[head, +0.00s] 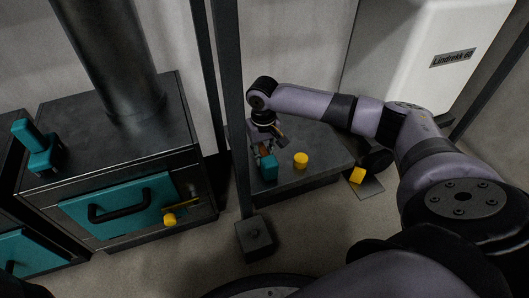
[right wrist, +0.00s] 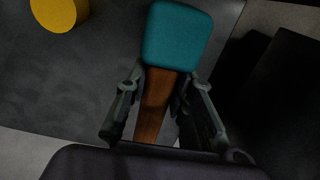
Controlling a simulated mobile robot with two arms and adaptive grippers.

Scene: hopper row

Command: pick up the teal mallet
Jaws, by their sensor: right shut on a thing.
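The teal mallet has a teal block head (head: 268,168) and an orange-brown handle. It is at the left side of the low dark platform in the head view. In the right wrist view its head (right wrist: 177,36) is at the top and its handle (right wrist: 152,105) runs down between my fingers. My right gripper (head: 265,150) is shut on the handle, just below the head; its fingers also show in the right wrist view (right wrist: 158,95). I cannot tell whether the mallet touches the platform. The handle's far end is hidden. My left gripper is not in view.
A yellow cylinder (head: 301,160) stands on the dark platform (head: 318,145) right of the mallet. A yellow block (head: 357,175) is near its right edge. A dark upright post (head: 232,110) stands close left of my gripper.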

